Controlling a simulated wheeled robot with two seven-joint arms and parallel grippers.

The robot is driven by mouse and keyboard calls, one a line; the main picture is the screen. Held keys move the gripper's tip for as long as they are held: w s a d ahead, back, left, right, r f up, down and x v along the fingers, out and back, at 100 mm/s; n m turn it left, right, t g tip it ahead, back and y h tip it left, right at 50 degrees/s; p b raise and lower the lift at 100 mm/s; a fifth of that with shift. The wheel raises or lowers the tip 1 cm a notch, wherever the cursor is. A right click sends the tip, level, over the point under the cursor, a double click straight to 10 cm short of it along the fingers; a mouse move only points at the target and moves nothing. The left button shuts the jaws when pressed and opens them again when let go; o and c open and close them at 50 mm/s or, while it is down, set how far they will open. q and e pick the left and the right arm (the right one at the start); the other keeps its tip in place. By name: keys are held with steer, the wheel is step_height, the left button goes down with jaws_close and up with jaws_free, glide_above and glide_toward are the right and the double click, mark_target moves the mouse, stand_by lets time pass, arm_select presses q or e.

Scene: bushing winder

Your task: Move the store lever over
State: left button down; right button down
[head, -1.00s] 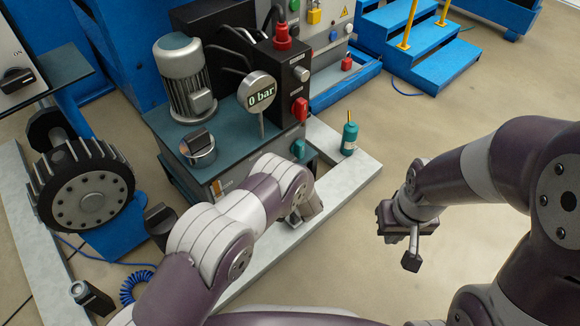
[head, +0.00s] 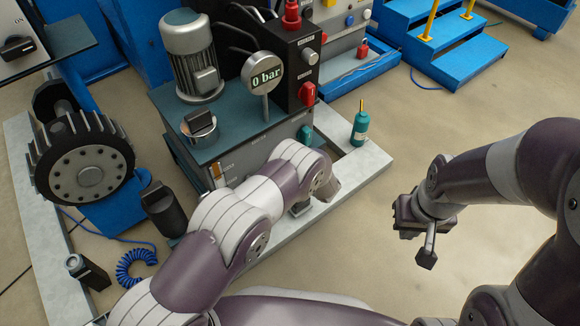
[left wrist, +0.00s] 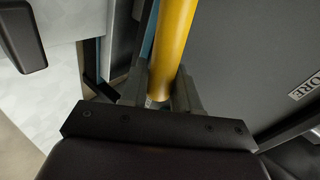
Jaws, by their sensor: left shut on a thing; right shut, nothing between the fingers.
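A yellow bar (left wrist: 173,45), the store lever by the partly seen label ending in "ORE" (left wrist: 307,88) beside it, stands between the fingers of my left gripper (left wrist: 160,92) in the left wrist view. The left gripper is shut on it. In the head view, my left arm reaches to the front of the teal-topped power unit (head: 235,135); its forearm hides the lever and the left fingers. My right gripper (head: 426,245) is shut and empty, held over the open floor on the right.
A gauge reading "0 bar" (head: 262,72), a grey motor (head: 190,55) and a red knob (head: 307,93) are on the unit. A teal bottle (head: 360,128) stands on the pale base frame (head: 370,165). Blue steps (head: 455,60) are behind. The right floor is clear.

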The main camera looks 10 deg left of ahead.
arm_select(q)
steer(key=shift+s+f, duration=0.1)
steer(key=shift+f, duration=0.05)
steer(key=c, duration=1)
jaws_free()
steer(key=shift+o, duration=0.2)
steer(key=p+v, duration=0.7)
steer(key=v, duration=0.5)
steer(key=shift+s+d+r, duration=0.15)
steer(key=shift+s+r, duration=0.05)
